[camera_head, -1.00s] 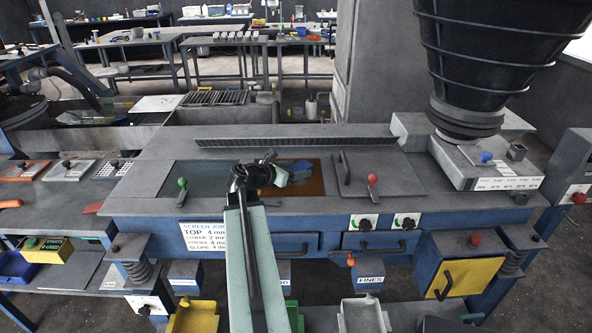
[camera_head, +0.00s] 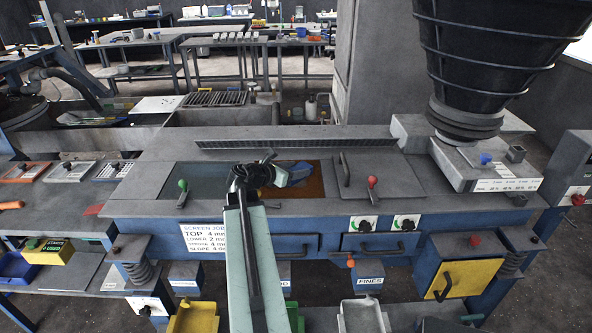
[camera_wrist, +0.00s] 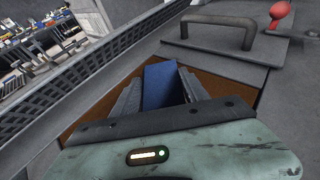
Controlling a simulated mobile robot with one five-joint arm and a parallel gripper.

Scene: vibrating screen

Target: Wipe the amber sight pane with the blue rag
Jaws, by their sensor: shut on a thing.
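The amber sight pane (camera_head: 313,187) is an orange-brown panel set into the top of the grey machine; my arm covers its left part. It also shows in the wrist view (camera_wrist: 240,86), around my gripper. The blue rag (camera_head: 297,173) is at the pane in the head view, and in the wrist view it is a blue piece (camera_wrist: 160,84) between the fingers. My gripper (camera_wrist: 160,92) is shut on the rag, over the pane. Whether the rag touches the pane is hard to tell.
A grey lid with a handle (camera_head: 345,169) and a red-knobbed lever (camera_head: 372,183) stand right of the pane. A green-knobbed lever (camera_head: 182,190) is at the left, by a dark glassy pane (camera_head: 195,180). A slotted grille (camera_head: 290,142) runs behind.

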